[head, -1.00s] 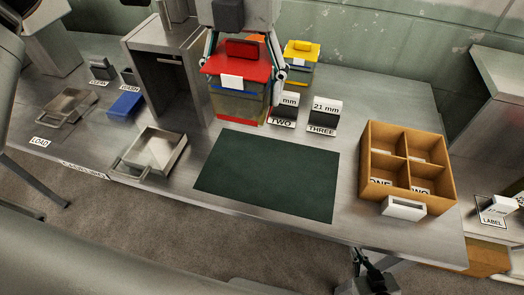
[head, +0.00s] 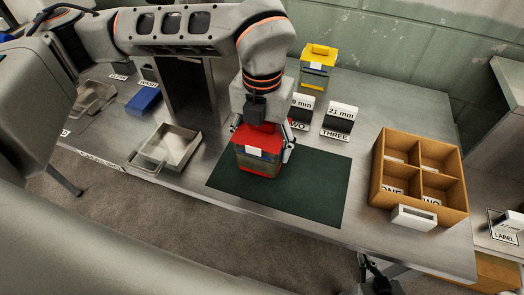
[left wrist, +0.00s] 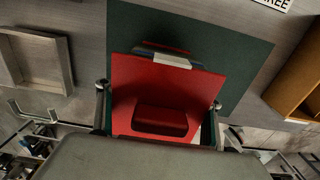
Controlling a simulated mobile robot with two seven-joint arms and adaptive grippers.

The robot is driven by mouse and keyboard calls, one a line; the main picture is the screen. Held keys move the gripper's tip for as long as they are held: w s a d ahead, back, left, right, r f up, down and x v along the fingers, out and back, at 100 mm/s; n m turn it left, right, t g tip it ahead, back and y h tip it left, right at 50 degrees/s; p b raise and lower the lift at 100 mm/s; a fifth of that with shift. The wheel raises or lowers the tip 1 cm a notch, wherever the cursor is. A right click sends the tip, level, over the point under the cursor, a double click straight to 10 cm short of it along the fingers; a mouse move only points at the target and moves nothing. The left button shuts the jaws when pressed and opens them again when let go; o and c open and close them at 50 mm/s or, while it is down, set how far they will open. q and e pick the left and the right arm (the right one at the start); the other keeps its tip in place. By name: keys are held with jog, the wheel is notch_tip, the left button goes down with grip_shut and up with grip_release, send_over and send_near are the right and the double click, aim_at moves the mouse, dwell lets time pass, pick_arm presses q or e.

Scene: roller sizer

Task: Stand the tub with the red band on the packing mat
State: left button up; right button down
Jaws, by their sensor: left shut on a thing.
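The tub with the red band (head: 258,162) has a red lid and a clear body with red at its base. It is upright over the back left part of the dark green packing mat (head: 310,195). Whether its base touches the mat, I cannot tell. My left gripper (head: 263,139) comes down from above, shut on the tub with a finger at each side. In the left wrist view the red lid (left wrist: 150,85) fills the space between the fingers, and the mat (left wrist: 240,65) shows behind it. My right gripper (head: 376,275) is small and dark at the bottom edge; its fingers are unclear.
A yellow-lidded tub (head: 316,68) stands at the back. Label blocks, including THREE (head: 339,118), stand behind the mat. A wooden divided box (head: 378,170) is at the right, a metal tray (head: 172,148) at the left. The mat's right part is clear.

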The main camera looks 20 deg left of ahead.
pick_arm(q)
jog(key=shift+f, duration=1.45)
jog(key=o, duration=1.9)
jog(key=shift+f, duration=0.1)
notch_tip(320, 180, up, 12)
jog(key=shift+r+b, duration=0.1)
jog(key=shift+b, duration=0.35)
